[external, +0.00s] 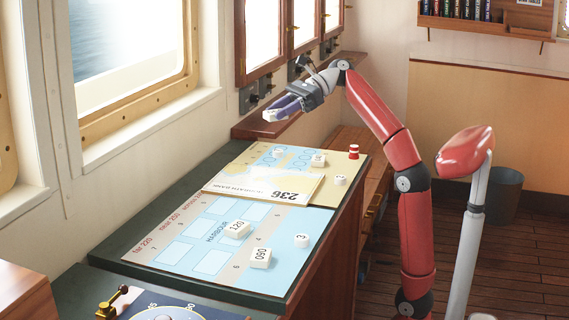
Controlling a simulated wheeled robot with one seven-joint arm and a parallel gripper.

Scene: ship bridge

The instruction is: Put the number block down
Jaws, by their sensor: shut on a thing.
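My gripper (270,113) is raised above the far end of the chart table, near the window wall. Its fingers are shut; the number block between them is too small and covered to make out. White number blocks lie on the printed board (165,255): one marked 120 (237,229) and one marked 090 (261,257). A round white piece marked 3 (302,240) lies to their right. Another white block (318,160) and round white pieces (340,180) lie on the far chart.
A red and white piece (354,151) stands at the table's far right corner. A wooden ledge (268,126) runs under the windows near my gripper. A dial with a brass lever (112,303) is at the front left. The board has free room between its pieces.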

